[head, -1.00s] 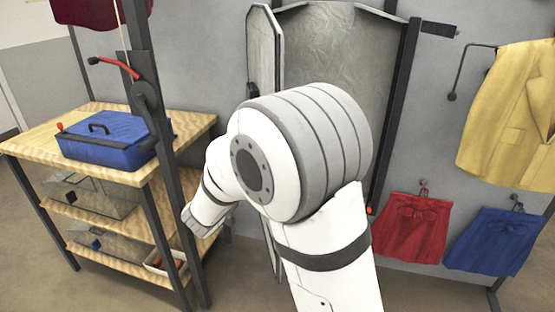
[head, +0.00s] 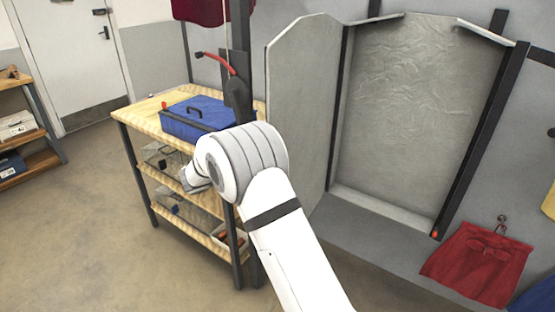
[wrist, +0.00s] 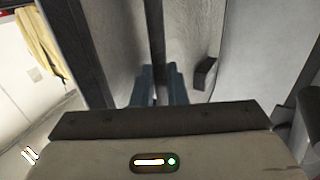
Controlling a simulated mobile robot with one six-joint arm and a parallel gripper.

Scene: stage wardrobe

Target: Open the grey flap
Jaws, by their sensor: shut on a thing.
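The grey flap (head: 308,105) is a tall panel standing swung out from the left side of a grey recess in the head view. Its face and top edge show; part of its lower area is behind my arm. My gripper (wrist: 158,86) shows in the wrist view as two blue fingers closed around a dark upright bar (wrist: 156,35), which looks like the flap's handle. A pale grey surface lies behind it.
The open recess (head: 400,120) is right of the flap. A wooden shelf unit (head: 150,112) with a blue box (head: 195,117) stands close to my arm on the left. A red skirt (head: 476,265) hangs at right. Floor at left is clear.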

